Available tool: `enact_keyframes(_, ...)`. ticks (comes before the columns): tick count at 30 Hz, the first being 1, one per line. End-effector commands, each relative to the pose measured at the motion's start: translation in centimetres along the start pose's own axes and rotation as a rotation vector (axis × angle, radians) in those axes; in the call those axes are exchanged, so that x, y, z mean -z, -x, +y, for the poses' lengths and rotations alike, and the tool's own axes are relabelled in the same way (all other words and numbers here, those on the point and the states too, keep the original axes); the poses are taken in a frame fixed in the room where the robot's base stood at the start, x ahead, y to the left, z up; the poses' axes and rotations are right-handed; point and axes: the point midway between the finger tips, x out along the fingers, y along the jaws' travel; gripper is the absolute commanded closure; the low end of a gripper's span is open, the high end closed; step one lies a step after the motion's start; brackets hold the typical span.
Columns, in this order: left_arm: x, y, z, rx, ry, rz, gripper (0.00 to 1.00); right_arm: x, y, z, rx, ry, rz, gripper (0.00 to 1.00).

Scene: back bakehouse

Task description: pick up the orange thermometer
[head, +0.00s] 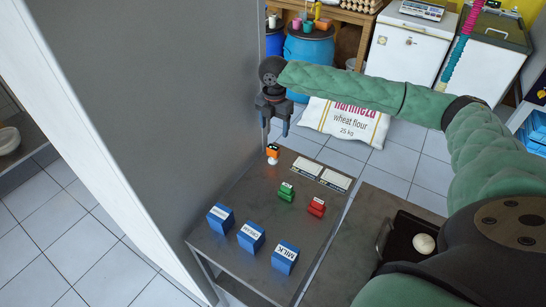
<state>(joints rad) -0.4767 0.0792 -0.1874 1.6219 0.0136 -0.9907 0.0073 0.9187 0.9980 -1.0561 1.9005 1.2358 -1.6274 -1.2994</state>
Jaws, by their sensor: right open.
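A small orange object with a dark top, which looks like the thermometer (273,150), stands near the far left corner of a grey metal table (240,200), close to the grey wall panel. A small white part shows just below it. My right gripper (275,128) points down with its two fingers apart and nothing between them. In the picture it is just above the orange object, apart from it; the exact height gap is hard to tell. My left gripper is not in view.
On the table are green (286,193) and red (317,206) items, white labelled cards (335,180) and blue cartons including milk (285,257). A tall grey panel (150,90) borders the left. A flour sack (345,122) lies on the floor behind. A black tray (397,243) is at right.

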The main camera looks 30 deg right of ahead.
Motion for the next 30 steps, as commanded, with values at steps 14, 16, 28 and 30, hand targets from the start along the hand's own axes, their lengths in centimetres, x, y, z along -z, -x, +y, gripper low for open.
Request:
enact_keyframes(14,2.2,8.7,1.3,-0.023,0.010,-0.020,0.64,0.0,-3.4,0.0,0.000,0.000,0.000,0.33)
enact_keyframes(16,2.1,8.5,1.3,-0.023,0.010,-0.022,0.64,0.0,-3.8,0.0,0.001,-0.001,0.000,0.33)
enact_keyframes(28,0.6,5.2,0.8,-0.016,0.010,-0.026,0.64,0.0,-6.5,0.1,0.001,0.000,0.000,0.33)
enact_keyframes(30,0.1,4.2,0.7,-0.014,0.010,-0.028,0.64,0.0,-6.9,0.2,0.001,-0.001,0.000,0.33)
